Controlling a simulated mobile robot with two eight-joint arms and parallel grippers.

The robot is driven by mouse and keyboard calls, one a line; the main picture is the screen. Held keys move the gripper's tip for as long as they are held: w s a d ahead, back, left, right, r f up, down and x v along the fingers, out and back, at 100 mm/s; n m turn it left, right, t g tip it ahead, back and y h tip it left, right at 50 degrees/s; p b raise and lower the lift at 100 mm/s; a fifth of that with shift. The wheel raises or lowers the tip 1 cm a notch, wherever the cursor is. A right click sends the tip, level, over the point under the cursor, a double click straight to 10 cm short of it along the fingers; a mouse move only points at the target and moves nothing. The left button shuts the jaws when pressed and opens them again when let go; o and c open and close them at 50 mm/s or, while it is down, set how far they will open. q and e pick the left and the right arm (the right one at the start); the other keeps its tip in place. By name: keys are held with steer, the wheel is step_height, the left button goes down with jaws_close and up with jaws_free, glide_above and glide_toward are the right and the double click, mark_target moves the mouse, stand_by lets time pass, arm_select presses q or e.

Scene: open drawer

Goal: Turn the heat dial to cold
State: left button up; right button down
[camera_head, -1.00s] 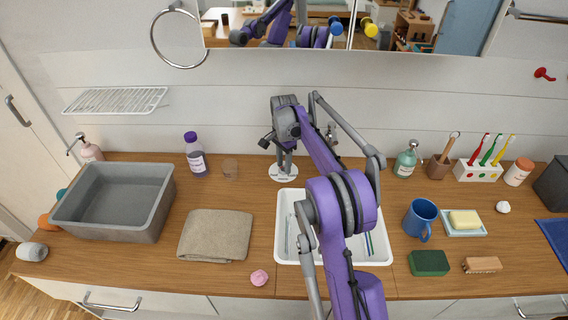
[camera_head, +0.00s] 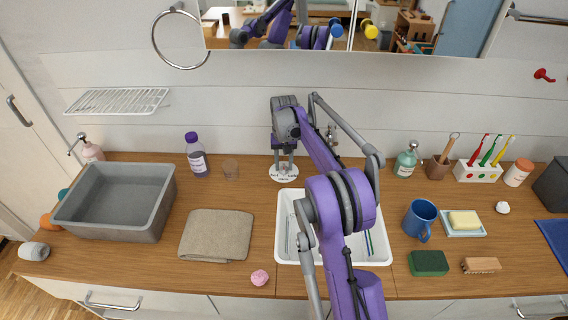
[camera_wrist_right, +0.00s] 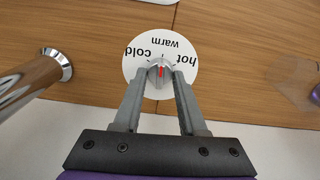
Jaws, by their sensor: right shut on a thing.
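The heat dial is a round white plate (camera_wrist_right: 131,67) on the wooden counter, printed cold, warm and hot. It also shows in the head view (camera_head: 284,177). In the right wrist view, cold is at the left, warm at the top and hot at the right. The grey knob (camera_wrist_right: 160,74) sits in the middle. Its red mark points up in the picture, near warm. My right gripper (camera_wrist_right: 160,80) is shut on the knob, with one finger on each side. It also shows in the head view (camera_head: 284,168). My left gripper is not in view.
A metal faucet (camera_wrist_right: 30,82) stands close beside the dial. The white sink (camera_head: 283,258) lies in front, partly hidden by my right arm.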

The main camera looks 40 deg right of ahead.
mark_target(283, 166)
steer(key=n, duration=0.5)
steer(key=shift+n, duration=0.3)
steer(key=n, duration=0.5)
steer(key=shift+a, duration=0.1)
steer(key=shift+n, duration=0.4)
steer(key=shift+c, duration=2.4)
jaws_free()
step_height(283, 166, up, 11)
steer(key=p, duration=0.1)
steer(key=shift+f, duration=0.1)
